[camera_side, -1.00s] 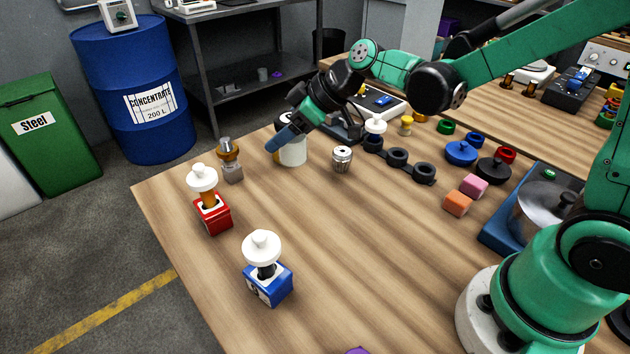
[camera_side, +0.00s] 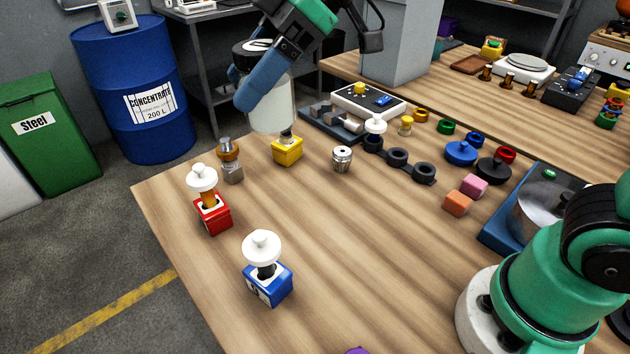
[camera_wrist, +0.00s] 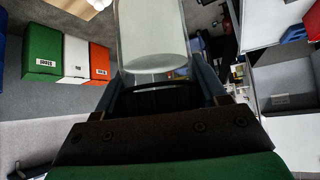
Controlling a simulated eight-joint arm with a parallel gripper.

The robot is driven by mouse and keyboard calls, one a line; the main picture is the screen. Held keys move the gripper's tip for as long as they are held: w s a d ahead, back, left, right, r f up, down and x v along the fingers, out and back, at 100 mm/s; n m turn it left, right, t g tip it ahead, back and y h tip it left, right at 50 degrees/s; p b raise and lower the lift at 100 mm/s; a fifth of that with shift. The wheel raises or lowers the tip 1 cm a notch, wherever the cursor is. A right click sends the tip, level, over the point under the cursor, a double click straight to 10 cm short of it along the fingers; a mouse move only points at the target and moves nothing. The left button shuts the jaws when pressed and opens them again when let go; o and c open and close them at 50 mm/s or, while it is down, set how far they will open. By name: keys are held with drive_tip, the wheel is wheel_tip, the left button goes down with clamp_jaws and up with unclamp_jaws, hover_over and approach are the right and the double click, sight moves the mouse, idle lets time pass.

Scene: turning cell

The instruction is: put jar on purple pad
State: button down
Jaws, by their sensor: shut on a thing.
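The jar (camera_side: 272,112) is pale and translucent with a black lid. My gripper (camera_side: 255,85) is shut on it near the lid and holds it in the air, apart from the table. In the side view it hangs above and behind a yellow block (camera_side: 287,151). In the wrist view the jar's clear body (camera_wrist: 152,38) fills the top middle, between the fingers. A small piece of purple (camera_side: 357,351) shows at the bottom edge of the side view; most of it is cut off, so I cannot tell if it is the pad.
A red block (camera_side: 213,222) and a blue block (camera_side: 268,288) with white-topped pegs stand at the left and front. A glass bottle (camera_side: 231,167) and a metal jar-like piece (camera_side: 342,159) stand nearby. Black rings (camera_side: 397,158) lie to the right. The front middle of the table is clear.

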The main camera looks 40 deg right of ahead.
drive_tip(key=s+a+r+n+g, duration=0.25)
drive_tip(key=s+n, duration=0.25)
drive_tip(key=s, duration=0.5)
drive_tip(key=s+a+r+n+g, duration=0.1)
drive_tip(key=s+a+n+g, duration=0.25)
drive_tip(key=s, duration=0.65)
drive_tip(key=shift+n+g+y, duration=0.3)
drive_tip(key=shift+n+g, duration=0.05)
drive_tip(key=shift+g, duration=0.05)
drive_tip(key=f, duration=1.3)
drive_tip(key=d+f, duration=0.1)
drive_tip(key=f, duration=0.5)
drive_tip(key=shift+f, duration=0.35)
drive_tip(key=shift+c, duration=0.2)
unclamp_jaws()
drive_tip(key=shift+f, duration=0.1)
